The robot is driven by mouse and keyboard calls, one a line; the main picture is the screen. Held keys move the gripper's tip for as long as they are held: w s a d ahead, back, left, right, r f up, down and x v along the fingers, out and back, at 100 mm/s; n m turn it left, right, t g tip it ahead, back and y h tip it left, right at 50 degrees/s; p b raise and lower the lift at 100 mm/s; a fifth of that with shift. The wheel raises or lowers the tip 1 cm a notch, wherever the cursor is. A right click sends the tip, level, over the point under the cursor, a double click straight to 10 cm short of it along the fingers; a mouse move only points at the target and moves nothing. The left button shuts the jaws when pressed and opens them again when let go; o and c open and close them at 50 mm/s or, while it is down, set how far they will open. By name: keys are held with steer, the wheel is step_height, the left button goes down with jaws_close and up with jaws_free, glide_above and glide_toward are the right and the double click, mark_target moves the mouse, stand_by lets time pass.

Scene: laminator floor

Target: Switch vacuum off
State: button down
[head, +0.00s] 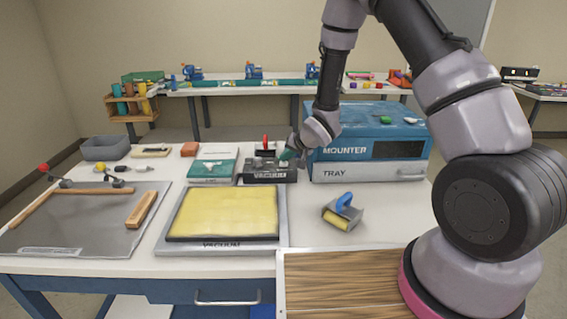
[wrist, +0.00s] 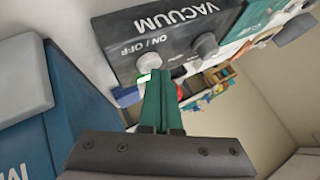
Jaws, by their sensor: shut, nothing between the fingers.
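The vacuum control box (head: 270,173) is a dark box labelled VACUUM on the table, left of the blue mounter. In the wrist view the box (wrist: 125,40) appears upside down, with an ON / OFF label beside a round grey button (wrist: 148,61). A small bright green-white patch (wrist: 144,77) shows by my fingertips; I cannot tell if it is a lamp. My gripper (head: 288,156) is at the box's right end. Its green fingers (wrist: 160,76) are together and empty, close to the button; contact cannot be told. A yellow-topped vacuum plate (head: 222,212) lies in front.
The blue mounter (head: 368,140) with its tray stands close on the right of the box. A red lever (head: 265,143) stands up behind the box. A green-and-white box (head: 213,164) is on its left. A blue-handled tool (head: 343,211) lies in front of the mounter.

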mark_target(285, 164)
steer(key=shift+f, duration=0.15)
steer(key=shift+r, duration=0.8)
step_height(285, 164, up, 6)
stand_by(0.7)
